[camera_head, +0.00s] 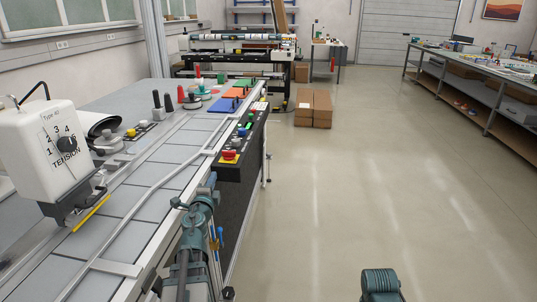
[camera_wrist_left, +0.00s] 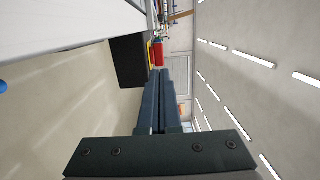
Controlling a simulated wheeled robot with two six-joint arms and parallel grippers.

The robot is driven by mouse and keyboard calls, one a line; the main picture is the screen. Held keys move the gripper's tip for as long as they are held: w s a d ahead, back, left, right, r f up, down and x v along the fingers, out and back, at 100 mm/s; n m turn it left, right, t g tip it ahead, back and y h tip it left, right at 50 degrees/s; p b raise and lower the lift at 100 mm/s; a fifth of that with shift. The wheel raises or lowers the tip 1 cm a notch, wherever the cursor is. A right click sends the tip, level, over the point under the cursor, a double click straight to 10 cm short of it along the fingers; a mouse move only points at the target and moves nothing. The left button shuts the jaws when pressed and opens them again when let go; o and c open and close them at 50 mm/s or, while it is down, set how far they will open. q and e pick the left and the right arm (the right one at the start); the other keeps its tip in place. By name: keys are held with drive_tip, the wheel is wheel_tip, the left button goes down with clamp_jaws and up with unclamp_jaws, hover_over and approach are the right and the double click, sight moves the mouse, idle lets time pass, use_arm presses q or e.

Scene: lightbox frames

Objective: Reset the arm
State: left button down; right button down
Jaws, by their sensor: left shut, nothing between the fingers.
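My left gripper (camera_head: 209,182) is beside the right edge of the long grey machine table (camera_head: 150,182), near the front end of the control panel. Its dark fingers are shut together with nothing between them in the left wrist view (camera_wrist_left: 162,78). Beyond the fingertips, that view shows a red button (camera_wrist_left: 156,54) on the black panel (camera_wrist_left: 127,62). My left arm is low at the bottom of the head view, by the table edge. Of my right arm, only a teal link shows at the bottom; the right gripper is out of view.
A white tension unit (camera_head: 42,150) stands on the table's left. The control panel (camera_head: 240,150) runs along the right edge with a red emergency button (camera_head: 229,155). Cardboard boxes (camera_head: 313,108) stand on the floor behind. A workbench (camera_head: 480,80) lines the right; the floor between is clear.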

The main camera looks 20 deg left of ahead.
use_arm(q)
drive_tip(key=s+d+f+n+g, duration=0.1)
drive_tip(key=d+f+n+g, duration=0.45)
drive_tip(key=d, duration=0.55)
drive_tip(key=s+d+f+n+g, duration=0.1)
drive_tip(key=d+f+n+g, duration=0.2)
drive_tip(key=d+f+n, duration=0.5)
drive_tip(key=s+d+f+m+g+h, duration=0.1)
drive_tip(key=s+d+f+g+h, duration=0.2)
drive_tip(key=d, duration=0.5)
drive_tip(key=s+d+f+m+g+h, duration=0.1)
drive_tip(key=s+d+f+m+g, duration=0.1)
drive_tip(key=s+d+f, duration=0.45)
drive_tip(key=s+d+r+g+h, duration=0.15)
drive_tip(key=s+d+g, duration=0.25)
drive_tip(key=s+d, duration=0.55)
wheel_tip(320, 180, up, 14)
drive_tip(key=w+p, duration=0.2)
drive_tip(key=p, duration=1.2)
drive_tip(key=shift+d+m+t, duration=0.35)
drive_tip(key=shift+d, duration=0.1)
drive_tip(key=shift+f, duration=0.1)
